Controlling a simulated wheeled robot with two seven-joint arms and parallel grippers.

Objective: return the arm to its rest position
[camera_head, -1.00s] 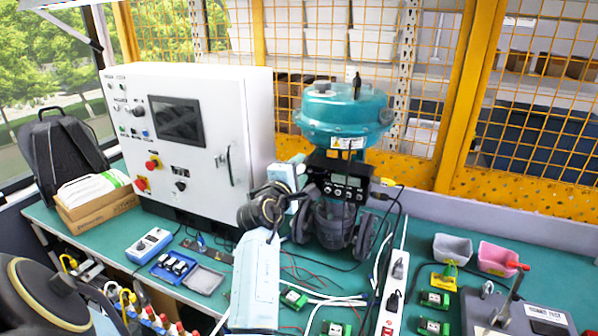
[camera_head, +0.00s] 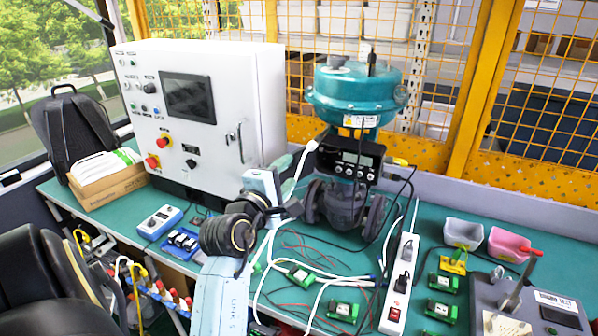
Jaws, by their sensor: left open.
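My left arm reaches up from the bottom centre, with a light-blue link (camera_head: 222,290), a dark ribbed joint (camera_head: 229,234) and a light-blue wrist (camera_head: 262,186). My left gripper (camera_head: 291,203) is open, small and dark, in front of the left side of the valve assembly. Its fingertips are hard to make out, and I see nothing held between them. The teal valve actuator (camera_head: 352,98) stands upright with the black positioner (camera_head: 350,160) on its front. A white cable end (camera_head: 312,146) is at the positioner's left side. My right gripper is not in view.
A white control cabinet (camera_head: 262,105) stands left of the valve. A blue device (camera_head: 160,222) and a blue tray (camera_head: 181,241) lie left of my arm. A power strip (camera_head: 398,290), green modules (camera_head: 440,310), grey and pink bins (camera_head: 508,243) and a tester (camera_head: 550,310) occupy the right.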

